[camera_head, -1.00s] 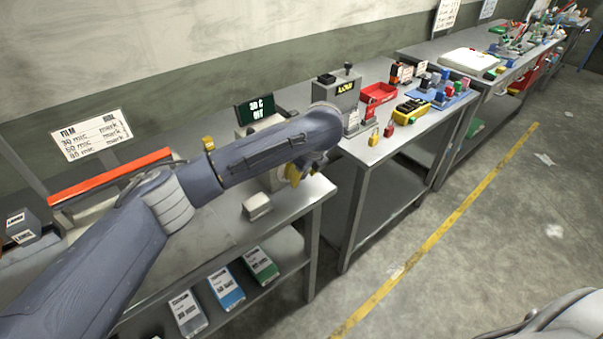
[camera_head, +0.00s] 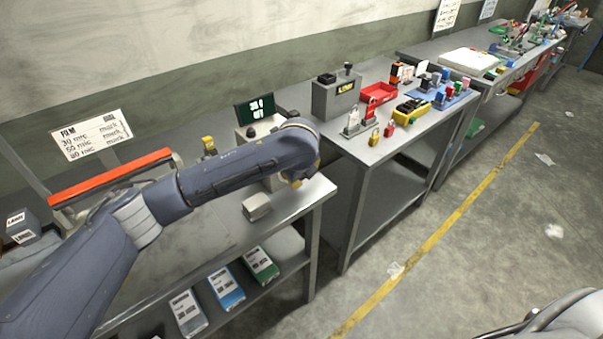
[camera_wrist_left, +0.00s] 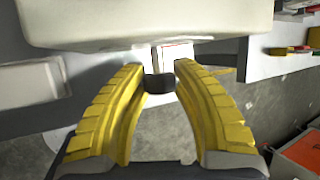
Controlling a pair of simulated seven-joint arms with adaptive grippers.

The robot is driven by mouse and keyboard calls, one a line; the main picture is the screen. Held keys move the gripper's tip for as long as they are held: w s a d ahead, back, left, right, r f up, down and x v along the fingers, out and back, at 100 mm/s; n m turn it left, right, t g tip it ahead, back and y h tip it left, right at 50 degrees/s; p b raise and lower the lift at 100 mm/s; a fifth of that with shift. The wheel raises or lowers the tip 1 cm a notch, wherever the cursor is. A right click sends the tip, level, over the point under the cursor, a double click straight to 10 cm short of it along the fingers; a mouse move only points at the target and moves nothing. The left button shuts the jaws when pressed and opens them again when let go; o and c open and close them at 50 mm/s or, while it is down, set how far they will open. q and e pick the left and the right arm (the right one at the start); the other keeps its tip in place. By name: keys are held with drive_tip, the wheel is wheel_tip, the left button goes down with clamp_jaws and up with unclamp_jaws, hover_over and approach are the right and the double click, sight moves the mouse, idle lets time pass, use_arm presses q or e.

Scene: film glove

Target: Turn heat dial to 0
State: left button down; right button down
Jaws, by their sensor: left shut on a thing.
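The cream heater box (camera_head: 268,124) stands on the near bench behind my left arm, with a dark display (camera_head: 255,109) at its back. Its green-white text is too small to read surely. In the left wrist view the cream box (camera_wrist_left: 150,25) fills the top. A small dark knob (camera_wrist_left: 159,86), seemingly the heat dial, sits between the fingertips of my left gripper (camera_wrist_left: 161,75), which is shut on it. Any dial marks are hidden. In the head view my left gripper (camera_head: 299,182) is mostly hidden under the wrist. My right gripper is out of view.
A red-handled sealer bar (camera_head: 110,178) lies left of the box, under a film sign (camera_head: 92,135). A small light block (camera_head: 257,206) sits at the bench's front. A grey labelled box (camera_head: 336,98) and red tray (camera_head: 379,94) stand on the bench to the right.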

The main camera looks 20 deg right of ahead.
use_arm(q)
drive_tip(key=t+h, duration=0.1)
drive_tip(key=h, duration=0.1)
drive_tip(key=n+h, duration=0.1)
drive_tip(key=h, duration=0.1)
drive_tip(key=shift+s+a+f+t, duration=0.1)
drive_tip(key=shift+f+t, duration=0.05)
drive_tip(key=shift+t, duration=0.25)
drive_tip(key=shift+n+t+h, duration=0.5)
drive_tip(key=shift+t+h, duration=0.4)
drive_tip(key=shift+h, duration=0.5)
drive_tip(key=c, duration=1)
unclamp_jaws()
drive_tip(key=v, duration=1.2)
